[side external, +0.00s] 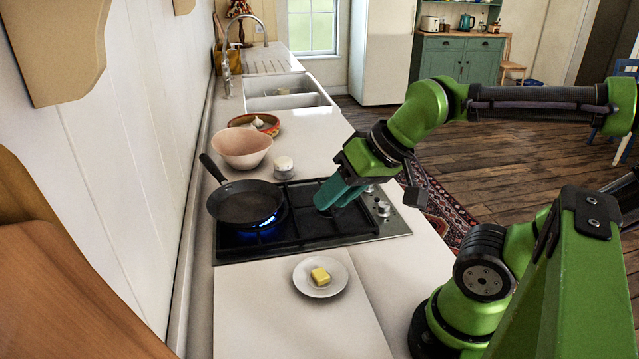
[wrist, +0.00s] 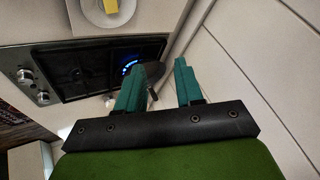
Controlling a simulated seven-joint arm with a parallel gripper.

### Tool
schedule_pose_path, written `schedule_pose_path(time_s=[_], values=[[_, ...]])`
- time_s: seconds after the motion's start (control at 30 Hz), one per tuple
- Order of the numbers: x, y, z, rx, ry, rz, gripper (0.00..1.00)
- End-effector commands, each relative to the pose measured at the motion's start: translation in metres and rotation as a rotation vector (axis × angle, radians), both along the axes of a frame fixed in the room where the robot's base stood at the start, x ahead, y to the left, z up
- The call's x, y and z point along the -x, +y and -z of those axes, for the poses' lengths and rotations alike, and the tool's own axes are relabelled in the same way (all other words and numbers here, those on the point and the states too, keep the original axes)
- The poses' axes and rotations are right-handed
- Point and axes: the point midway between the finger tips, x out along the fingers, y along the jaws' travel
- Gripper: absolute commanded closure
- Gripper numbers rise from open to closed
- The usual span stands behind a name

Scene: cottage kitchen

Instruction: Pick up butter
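The butter (side external: 320,275) is a small yellow block on a white plate (side external: 300,285), which rests on the pale counter in front of the hob. In the wrist view the butter (wrist: 111,6) and plate (wrist: 93,14) show at the top edge, partly cut off. My gripper (side external: 328,200) is above the right part of the hob, beyond the plate and apart from the butter. In the wrist view its two teal fingers (wrist: 158,68) stand apart with nothing held between them.
A dark frying pan (side external: 245,204) sits over a lit blue burner on the hob (side external: 330,235). Behind the hob are a pink bowl (side external: 241,148), a small white-topped jar (side external: 283,165) and an orange dish (side external: 268,122). The counter around the plate is clear.

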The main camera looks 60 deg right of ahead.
Motion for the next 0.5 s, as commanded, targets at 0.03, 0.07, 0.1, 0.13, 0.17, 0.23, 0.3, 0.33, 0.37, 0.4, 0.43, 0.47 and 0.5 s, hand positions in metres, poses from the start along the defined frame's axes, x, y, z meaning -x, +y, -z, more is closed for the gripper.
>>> schedule_pose_path(time_s=[0.03, 0.07, 0.1, 0.13, 0.17, 0.23, 0.3, 0.33, 0.37, 0.4, 0.43, 0.47, 0.5], values=[[-0.002, 0.000, 0.005, 0.001, 0.025, -0.001, 0.64], [-0.005, 0.000, 0.008, 0.003, 0.040, -0.001, 0.64], [-0.010, -0.001, 0.011, 0.009, 0.067, -0.005, 0.64], [-0.013, -0.001, 0.014, 0.015, 0.095, -0.005, 0.64], [-0.017, -0.002, 0.017, 0.022, 0.129, -0.004, 0.64], [-0.027, -0.005, 0.025, 0.038, 0.221, 0.003, 0.64], [-0.036, -0.009, 0.033, 0.054, 0.319, 0.021, 0.64], [-0.040, -0.011, 0.036, 0.064, 0.359, 0.030, 0.64], [-0.043, -0.013, 0.039, 0.070, 0.399, 0.040, 0.64], [-0.047, -0.016, 0.042, 0.081, 0.450, 0.057, 0.64], [-0.050, -0.018, 0.044, 0.088, 0.484, 0.069, 0.64], [-0.052, -0.020, 0.046, 0.095, 0.516, 0.084, 0.64], [-0.055, -0.022, 0.047, 0.104, 0.553, 0.103, 0.64]])
